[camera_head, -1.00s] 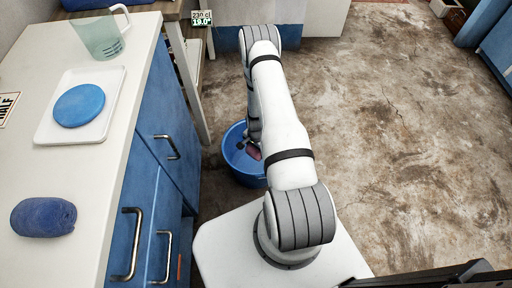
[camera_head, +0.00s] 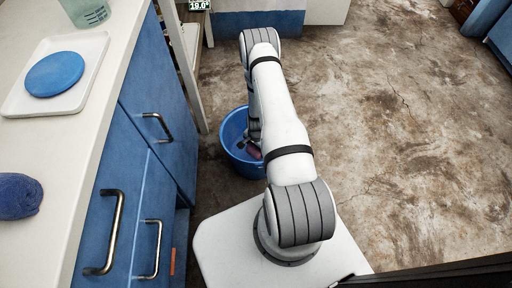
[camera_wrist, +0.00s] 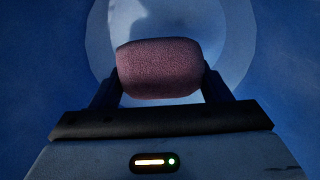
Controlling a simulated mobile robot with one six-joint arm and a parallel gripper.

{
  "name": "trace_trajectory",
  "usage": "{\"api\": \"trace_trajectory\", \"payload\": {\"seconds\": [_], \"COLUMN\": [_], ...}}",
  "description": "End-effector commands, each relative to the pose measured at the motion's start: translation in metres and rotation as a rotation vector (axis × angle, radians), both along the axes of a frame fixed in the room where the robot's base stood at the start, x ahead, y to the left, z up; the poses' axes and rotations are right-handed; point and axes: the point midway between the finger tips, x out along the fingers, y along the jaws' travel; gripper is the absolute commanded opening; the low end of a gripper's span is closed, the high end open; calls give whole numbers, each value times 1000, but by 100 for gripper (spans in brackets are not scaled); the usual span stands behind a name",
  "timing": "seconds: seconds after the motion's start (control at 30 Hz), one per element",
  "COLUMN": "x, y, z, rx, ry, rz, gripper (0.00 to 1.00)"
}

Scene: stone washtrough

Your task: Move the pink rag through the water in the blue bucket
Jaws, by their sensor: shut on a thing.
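The pink rag (camera_wrist: 158,68) is a rounded, dull pink roll between the two fingers of my gripper (camera_wrist: 158,88) in the wrist view. My gripper is shut on it. In the head view a bit of the rag (camera_head: 254,152) shows beside my gripper (camera_head: 245,145), inside the blue bucket (camera_head: 229,124) on the floor. The bucket's blue inside (camera_wrist: 285,70) surrounds the rag in the wrist view, with a paler round area behind the rag. I cannot tell where the water surface lies or whether the rag touches it. My arm hides part of the bucket.
A white counter with blue cabinets (camera_head: 163,105) and metal handles stands left of the bucket. On it are a white tray (camera_head: 92,62) with a blue disc (camera_head: 54,75), a dark blue lump (camera_head: 17,196) and a measuring jug (camera_head: 88,10). The floor (camera_head: 400,130) to the right is clear.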

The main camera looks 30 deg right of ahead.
Motion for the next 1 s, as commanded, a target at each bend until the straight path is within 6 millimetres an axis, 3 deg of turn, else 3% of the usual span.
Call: {"api": "trace_trajectory", "payload": {"seconds": [0.03,0.7,1.0], "x": [0,0,0], "y": [0,0,0], "z": [-10,-77,-96], "rx": [0,0,-1], "ry": [0,0,0], "rz": [0,0,0], "gripper": [43,43,43]}}
